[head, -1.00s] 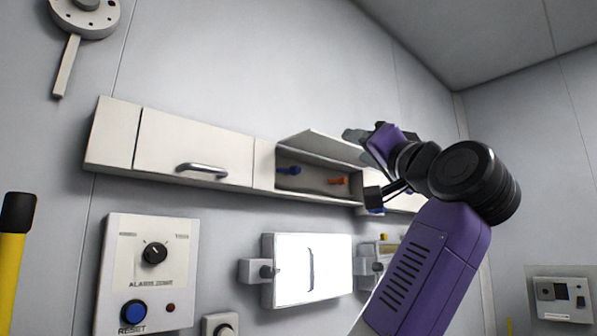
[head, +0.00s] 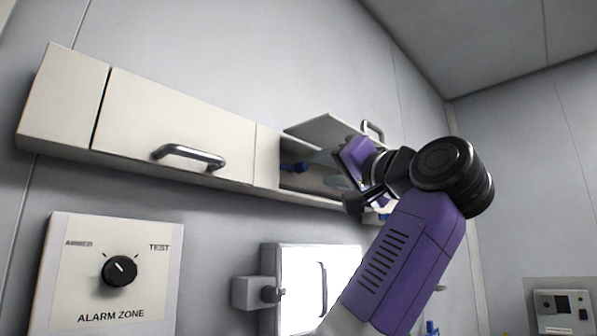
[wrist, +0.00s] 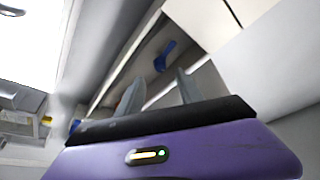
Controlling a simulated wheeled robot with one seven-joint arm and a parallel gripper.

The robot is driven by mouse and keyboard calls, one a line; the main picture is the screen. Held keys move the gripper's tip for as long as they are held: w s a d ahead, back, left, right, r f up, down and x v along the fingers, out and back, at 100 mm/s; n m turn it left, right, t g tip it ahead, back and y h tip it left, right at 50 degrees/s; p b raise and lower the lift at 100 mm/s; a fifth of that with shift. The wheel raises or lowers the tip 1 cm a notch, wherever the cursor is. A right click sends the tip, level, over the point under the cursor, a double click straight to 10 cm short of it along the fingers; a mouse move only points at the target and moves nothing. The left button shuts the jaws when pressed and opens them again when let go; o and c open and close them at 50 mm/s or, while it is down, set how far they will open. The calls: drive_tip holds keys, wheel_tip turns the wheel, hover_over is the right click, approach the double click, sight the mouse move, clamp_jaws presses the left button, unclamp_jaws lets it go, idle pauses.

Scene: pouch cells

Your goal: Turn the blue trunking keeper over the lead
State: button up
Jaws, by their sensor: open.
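The blue keeper (head: 296,167) sits inside the open section of the cream wall trunking (head: 286,185), near its left end. It also shows in the wrist view (wrist: 164,56), above and beyond my fingers. My gripper (head: 332,170) is open and empty in front of the open section, to the right of the blue keeper and apart from it. In the wrist view its two grey fingers (wrist: 158,90) stand spread toward the trunking. I cannot make out the lead clearly in either view.
A raised flap (head: 325,130) with a handle stands over the opening. A closed cover (head: 170,125) adjoins on the left. Below are an alarm panel (head: 110,275) and a bright white box (head: 300,290). Another blue piece (wrist: 75,125) shows in the wrist view.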

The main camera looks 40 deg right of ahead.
sight(305, 168)
drive_tip(key=p+x, duration=0.3)
drive_tip(key=x, duration=0.4)
drive_tip(key=shift+w, duration=0.25)
drive_tip(key=shift+c, duration=0.3)
clamp_jaws()
